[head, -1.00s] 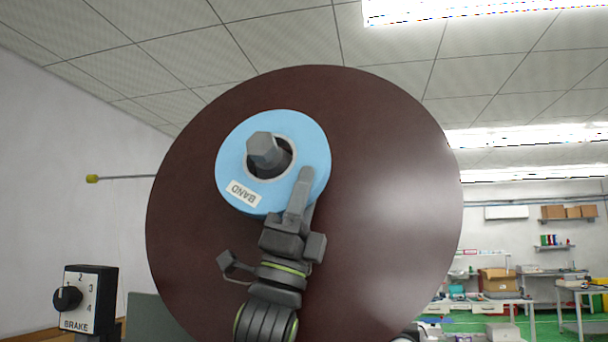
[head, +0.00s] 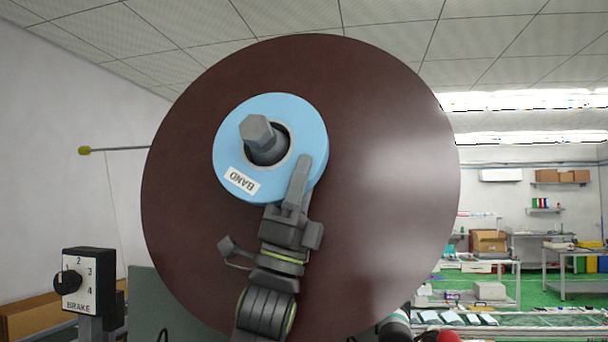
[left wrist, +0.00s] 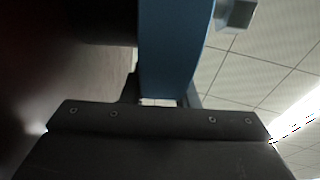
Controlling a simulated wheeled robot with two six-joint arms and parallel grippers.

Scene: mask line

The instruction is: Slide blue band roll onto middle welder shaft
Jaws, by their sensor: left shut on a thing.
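The blue band roll (head: 232,142) with a "BAND" label shows in front of a large dark brown disc (head: 390,190). A grey hexagonal-ended shaft (head: 257,132) sticks out through the roll's core, so the roll is around it. The shaft sits off-centre in the core, near its upper left. My left gripper (head: 302,178) is shut on the roll's lower right rim. In the left wrist view, the roll (left wrist: 175,45) stands edge-on between the fingers, with the shaft end (left wrist: 238,12) beyond it. The gap between roll and disc is hard to judge. My right gripper is not visible.
A brake selector box (head: 88,282) stands at the lower left. A thin rod with a yellow tip (head: 85,150) reaches in from behind the disc's left side. Tables with boxes (head: 488,241) stand far back right on a green floor.

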